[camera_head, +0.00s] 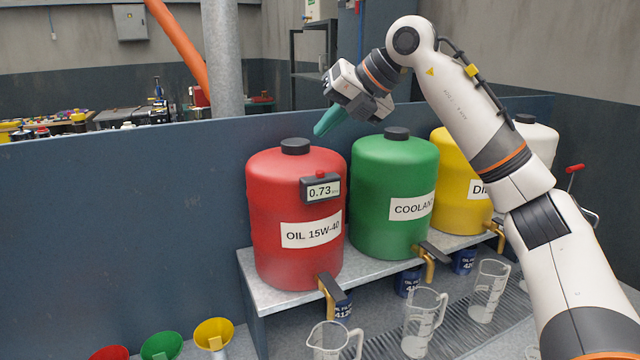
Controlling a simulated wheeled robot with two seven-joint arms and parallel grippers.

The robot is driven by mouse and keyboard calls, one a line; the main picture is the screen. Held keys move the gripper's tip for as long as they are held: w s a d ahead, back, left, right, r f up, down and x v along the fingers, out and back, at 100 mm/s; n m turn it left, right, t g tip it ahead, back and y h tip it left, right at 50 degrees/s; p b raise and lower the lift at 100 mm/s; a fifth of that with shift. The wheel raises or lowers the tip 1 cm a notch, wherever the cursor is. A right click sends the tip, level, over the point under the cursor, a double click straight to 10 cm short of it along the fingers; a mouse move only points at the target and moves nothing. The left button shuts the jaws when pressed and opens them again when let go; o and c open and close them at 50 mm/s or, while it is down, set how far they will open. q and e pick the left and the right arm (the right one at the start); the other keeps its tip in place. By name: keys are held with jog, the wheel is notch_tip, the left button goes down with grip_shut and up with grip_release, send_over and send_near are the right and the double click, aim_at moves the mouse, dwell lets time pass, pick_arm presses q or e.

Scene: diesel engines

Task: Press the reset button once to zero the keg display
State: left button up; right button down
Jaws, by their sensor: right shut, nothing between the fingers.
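The red keg (297,255), labelled OIL 15W-40, stands on a metal shelf. A small dark display (322,190) on its upper front reads 0.73. A small red button (320,173) sits on top of the display housing. My right gripper (321,130) is shut and empty, its teal fingertips pointing down and left. In the picture the tips are above the button and right of the keg's black cap (295,146), apart from the button. Their exact depth is hard to tell. My left gripper is not in view.
Right of the red keg stand a green keg (391,175), a yellow keg (455,160) and a white keg. Taps hang below over clear jugs (424,318). Coloured funnels (213,334) are at lower left. A blue-grey panel (120,220) stands behind.

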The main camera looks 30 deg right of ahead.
jog(key=b, duration=0.3)
send_over(320, 174)
jog(key=d, duration=0.1)
notch_tip(320, 174, down, 4)
jog(key=shift+s+d+f, duration=0.15)
jog(key=shift+f, duration=0.35)
dwell(1.2)
jog(key=shift+f, duration=0.4)
jog(key=shift+f+b, duration=0.5)
dwell(0.5)
jog(key=shift+r, duration=0.1)
jog(key=shift+r+p, duration=0.8)
jog(key=shift+p, duration=0.05)
